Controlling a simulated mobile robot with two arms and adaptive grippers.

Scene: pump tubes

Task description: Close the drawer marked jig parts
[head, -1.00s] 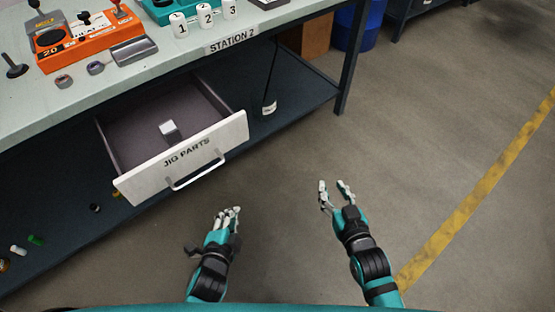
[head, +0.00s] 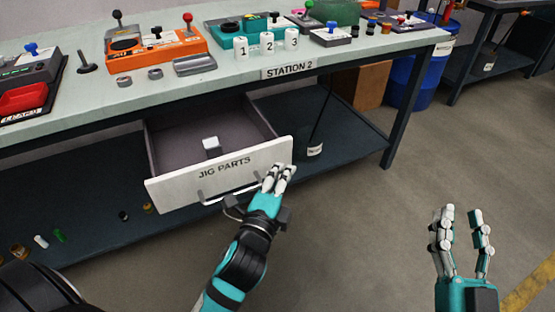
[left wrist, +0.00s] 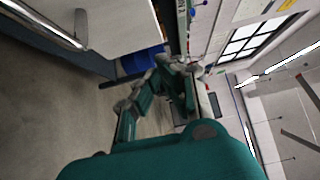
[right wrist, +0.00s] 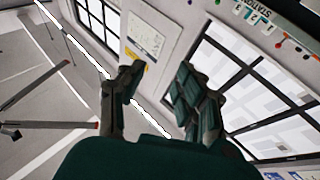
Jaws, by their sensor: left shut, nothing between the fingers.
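The jig parts drawer (head: 222,172) hangs open under the workbench, its white front facing me with a bar handle (head: 228,191) below the label. A small light block (head: 211,147) lies inside it. My left gripper (head: 280,175) is shut and empty, with its fingers at the right part of the drawer front in the head view. I cannot tell whether they touch it. The left wrist view shows the metal handle (left wrist: 45,22) and white front close by at upper left. My right gripper (head: 462,218) is open and empty, away to the right over the floor.
The workbench top (head: 352,54) above carries an orange box (head: 155,50), numbered white cylinders (head: 267,42) and other devices. A lower shelf (head: 100,215) runs beneath the drawer. A blue barrel (head: 430,75) stands behind at right. The floor at right is free.

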